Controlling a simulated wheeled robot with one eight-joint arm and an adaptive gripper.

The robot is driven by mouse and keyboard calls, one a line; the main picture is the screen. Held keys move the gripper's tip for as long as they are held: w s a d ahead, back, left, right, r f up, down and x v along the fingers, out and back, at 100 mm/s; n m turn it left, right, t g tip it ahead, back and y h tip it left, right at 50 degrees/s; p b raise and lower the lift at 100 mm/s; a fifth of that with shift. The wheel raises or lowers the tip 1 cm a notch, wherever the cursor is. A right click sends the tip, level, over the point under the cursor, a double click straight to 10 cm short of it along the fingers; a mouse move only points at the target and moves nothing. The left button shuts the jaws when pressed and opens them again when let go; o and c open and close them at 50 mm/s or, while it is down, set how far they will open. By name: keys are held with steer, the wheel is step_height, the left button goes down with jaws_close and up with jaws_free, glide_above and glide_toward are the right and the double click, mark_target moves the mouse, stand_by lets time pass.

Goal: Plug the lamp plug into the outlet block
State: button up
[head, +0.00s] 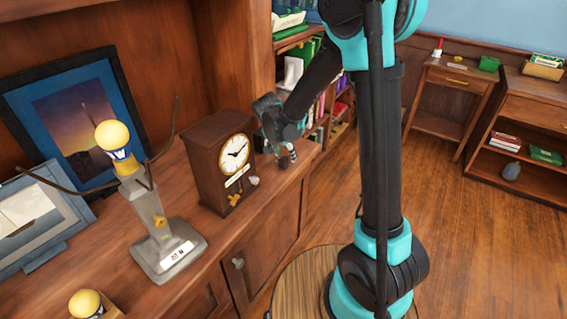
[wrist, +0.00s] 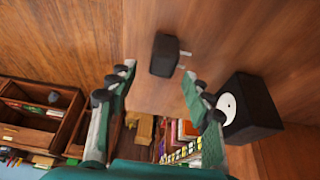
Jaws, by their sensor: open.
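A dark block with two pale prongs, which looks like the lamp plug (wrist: 164,55), lies on the wood top in the wrist view, prongs toward the right. My gripper (wrist: 160,80) is open and empty, its fingers spread to either side and just below the plug in the picture. In the head view my gripper (head: 287,159) is low over the cabinet top, right of the clock; the plug cannot be made out there. I cannot pick out the outlet block in either view.
The clock (head: 218,160) stands close left of my gripper; its dark case with a white dial (wrist: 252,108) is right of the fingers in the wrist view. A grey stand with a yellow ball (head: 152,215), picture frames (head: 77,122) and a small yellow ball (head: 86,303) are further left.

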steer(key=shift+x, duration=1.25)
jaws_close()
